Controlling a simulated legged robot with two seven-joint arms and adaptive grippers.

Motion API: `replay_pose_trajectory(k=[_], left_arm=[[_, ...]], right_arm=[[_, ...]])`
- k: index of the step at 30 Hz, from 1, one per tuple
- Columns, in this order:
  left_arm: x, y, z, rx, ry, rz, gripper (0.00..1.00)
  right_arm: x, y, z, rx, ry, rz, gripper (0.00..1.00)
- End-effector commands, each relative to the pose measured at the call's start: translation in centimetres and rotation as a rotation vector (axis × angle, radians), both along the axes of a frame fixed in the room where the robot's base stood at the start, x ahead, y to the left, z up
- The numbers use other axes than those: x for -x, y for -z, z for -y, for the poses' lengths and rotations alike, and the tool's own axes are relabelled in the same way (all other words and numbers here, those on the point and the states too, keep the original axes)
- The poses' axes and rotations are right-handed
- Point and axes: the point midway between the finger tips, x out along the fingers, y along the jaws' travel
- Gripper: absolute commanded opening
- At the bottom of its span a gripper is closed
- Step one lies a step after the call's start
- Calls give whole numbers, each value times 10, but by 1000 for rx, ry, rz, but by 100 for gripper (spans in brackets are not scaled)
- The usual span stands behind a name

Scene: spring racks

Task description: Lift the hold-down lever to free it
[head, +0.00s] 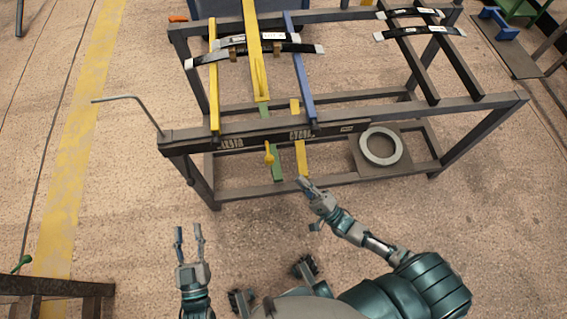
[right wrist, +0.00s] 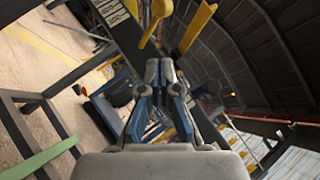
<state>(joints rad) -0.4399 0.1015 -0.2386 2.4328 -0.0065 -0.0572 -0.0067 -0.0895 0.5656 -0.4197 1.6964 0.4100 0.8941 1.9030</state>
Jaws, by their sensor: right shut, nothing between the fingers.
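A wide yellow lever (head: 256,55) crosses the rack lengthwise over a black leaf spring (head: 290,47). In the right wrist view a yellow rounded-end piece (right wrist: 153,24) and a yellow bar (right wrist: 197,28) show beyond the fingertips. My right gripper (head: 303,183) is shut and empty, below and right of the handle, apart from it; it also shows in the right wrist view (right wrist: 160,70). My left gripper (head: 189,232) is open and empty, left of the rack's front.
The dark metal rack (head: 400,112) has a front rail across my reach. A bent grey rod (head: 135,98) sticks out at its left corner. A pale ring (head: 381,146) lies on its lower shelf. Floor before the rack is clear.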

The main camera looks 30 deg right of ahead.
Motion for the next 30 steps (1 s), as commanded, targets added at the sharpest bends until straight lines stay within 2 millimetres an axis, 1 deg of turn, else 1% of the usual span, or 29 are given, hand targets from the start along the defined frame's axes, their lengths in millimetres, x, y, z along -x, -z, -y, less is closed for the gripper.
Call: replay_pose_trajectory(k=[1, 3, 6, 8, 11, 14, 21, 25, 27, 30], left_arm=[[1, -2, 0, 15, 0, 43, 40], [2, -10, -1, 34, 0, 102, 40], [5, -19, -3, 53, -1, 155, 40], [6, -22, -4, 59, -1, 168, 40], [6, -23, -5, 60, -1, 169, 40], [5, -22, -4, 53, -1, 156, 40], [3, -18, -2, 42, -1, 127, 40], [2, -16, -2, 40, 0, 120, 40], [2, -14, -2, 31, -1, 90, 40], [2, -10, -3, 21, -1, 62, 40]], right_arm=[[10, 21, -11, -153, -2, -39, 0], [22, 35, -24, -327, -7, -68, 0], [33, 45, -35, -482, -13, -82, 0], [34, 46, -38, -521, -14, -83, 0], [28, 40, -40, -534, -15, -81, 0], [15, 31, -40, -532, -16, -79, 0], [-29, 3, -42, -534, -17, -78, 0], [-50, -11, -45, -532, -17, -79, 0], [-50, -23, -52, -532, -16, -81, 0], [-53, -34, -58, -531, -17, -80, 0]])
